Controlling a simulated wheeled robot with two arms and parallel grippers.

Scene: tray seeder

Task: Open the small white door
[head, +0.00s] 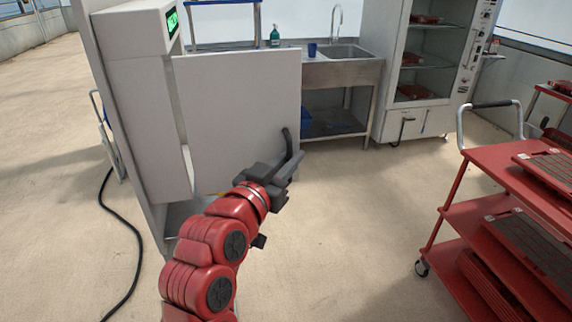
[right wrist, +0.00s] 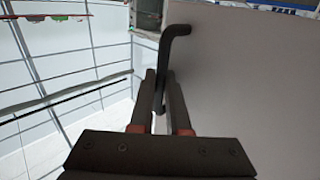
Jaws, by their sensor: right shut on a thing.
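The small white door (head: 236,110) stands swung out from the white machine (head: 145,110), its broad face toward me in the head view. Its dark handle (head: 288,143) is near the door's lower right edge. My right gripper (head: 292,160) is at that handle. In the right wrist view the handle (right wrist: 176,40) runs down between the two fingers of my gripper (right wrist: 162,95), which is shut on it, and the pale door (right wrist: 240,70) fills the right side. My left gripper is not in view.
A red cart (head: 500,165) with trays stands at the right. A steel sink table (head: 340,75) and a glass-front cabinet (head: 415,75) stand behind. A black cable (head: 135,235) lies on the floor at left. The floor between door and cart is clear.

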